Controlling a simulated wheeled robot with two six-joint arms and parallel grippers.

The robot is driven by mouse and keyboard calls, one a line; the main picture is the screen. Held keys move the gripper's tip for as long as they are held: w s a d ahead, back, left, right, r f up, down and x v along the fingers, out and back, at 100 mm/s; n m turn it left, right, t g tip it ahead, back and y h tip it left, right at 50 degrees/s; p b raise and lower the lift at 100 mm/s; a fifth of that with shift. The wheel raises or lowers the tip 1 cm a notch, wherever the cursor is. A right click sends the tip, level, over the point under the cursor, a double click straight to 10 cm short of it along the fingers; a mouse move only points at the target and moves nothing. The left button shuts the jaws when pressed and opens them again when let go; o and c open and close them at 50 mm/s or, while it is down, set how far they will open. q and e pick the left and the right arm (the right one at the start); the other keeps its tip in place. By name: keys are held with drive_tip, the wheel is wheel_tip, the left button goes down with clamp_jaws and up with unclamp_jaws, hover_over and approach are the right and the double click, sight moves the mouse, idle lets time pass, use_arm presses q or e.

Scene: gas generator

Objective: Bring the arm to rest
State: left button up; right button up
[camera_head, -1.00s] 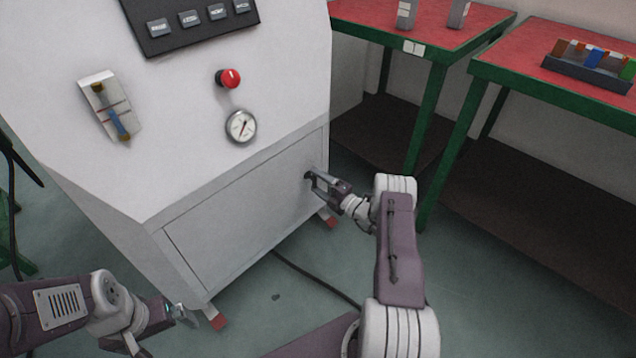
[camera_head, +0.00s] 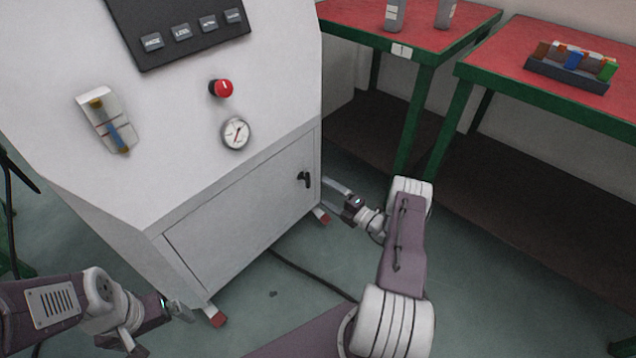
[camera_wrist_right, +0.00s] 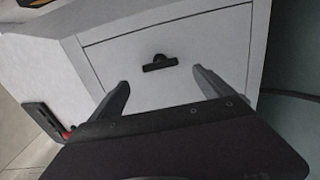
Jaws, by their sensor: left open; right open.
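My right gripper (camera_head: 334,190) is open and empty, in front of the lower right of the white generator cabinet (camera_head: 180,140). Its two fingers also show in the right wrist view (camera_wrist_right: 160,88), spread apart. The black door handle (camera_head: 305,180) lies beyond the fingertips, with a gap between. In the right wrist view the handle (camera_wrist_right: 160,63) shows above and between the fingers on the closed lower door (camera_wrist_right: 185,45). My left gripper (camera_head: 181,312) is open and empty at the lower left, low beside the cabinet's front corner.
A red-topped table (camera_head: 425,35) with grey objects stands behind on the right. A second red-topped table (camera_head: 500,65) holds a rack of coloured blocks (camera_head: 570,70). A black cable (camera_head: 310,275) lies on the floor. Open floor lies in front of the cabinet.

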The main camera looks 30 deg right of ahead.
drive_tip(key=shift+s+d, duration=0.15)
drive_tip(key=shift+s, duration=0.3)
